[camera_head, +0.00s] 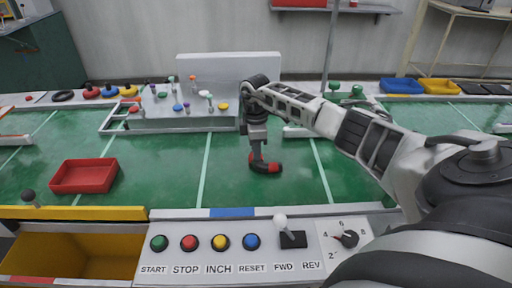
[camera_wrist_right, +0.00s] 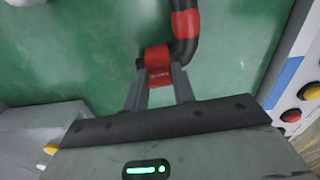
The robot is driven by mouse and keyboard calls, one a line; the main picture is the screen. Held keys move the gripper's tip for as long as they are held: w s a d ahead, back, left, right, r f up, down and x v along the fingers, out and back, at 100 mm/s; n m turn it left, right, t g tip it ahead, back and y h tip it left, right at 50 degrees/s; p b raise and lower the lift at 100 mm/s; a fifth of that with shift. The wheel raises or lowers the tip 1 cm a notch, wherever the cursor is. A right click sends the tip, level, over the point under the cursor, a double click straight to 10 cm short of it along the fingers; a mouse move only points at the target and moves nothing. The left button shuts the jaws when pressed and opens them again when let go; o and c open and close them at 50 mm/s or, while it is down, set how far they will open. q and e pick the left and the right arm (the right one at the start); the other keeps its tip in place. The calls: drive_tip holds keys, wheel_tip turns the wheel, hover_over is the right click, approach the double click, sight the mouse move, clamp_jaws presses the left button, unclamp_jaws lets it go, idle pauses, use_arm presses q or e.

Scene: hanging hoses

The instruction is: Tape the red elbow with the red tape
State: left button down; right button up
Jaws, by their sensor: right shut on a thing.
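The red elbow (camera_head: 268,167) is a black curved hose piece with red bands, low over the green mat near the middle of the head view. My right gripper (camera_head: 257,155) points down and is shut on its red labelled end. In the right wrist view the fingers (camera_wrist_right: 158,85) pinch this red end, and the black bend with another red band (camera_wrist_right: 185,23) curves away beyond them. I cannot tell whether the elbow touches the mat. A red round item (camera_head: 91,92) stands in a row at the back left; I cannot tell whether it is the red tape. My left gripper is out of view.
A red tray (camera_head: 84,176) lies on the left of the mat. A grey stand (camera_head: 185,115) with small coloured pegs is behind. Blue (camera_head: 402,86) and yellow (camera_head: 440,86) trays are at the back right. A button panel (camera_head: 245,243) and yellow bin (camera_head: 75,252) line the front.

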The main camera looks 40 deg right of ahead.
drive_tip(key=o, duration=1.1)
drive_tip(key=shift+c, duration=0.2)
wheel_tip(320, 180, up, 16)
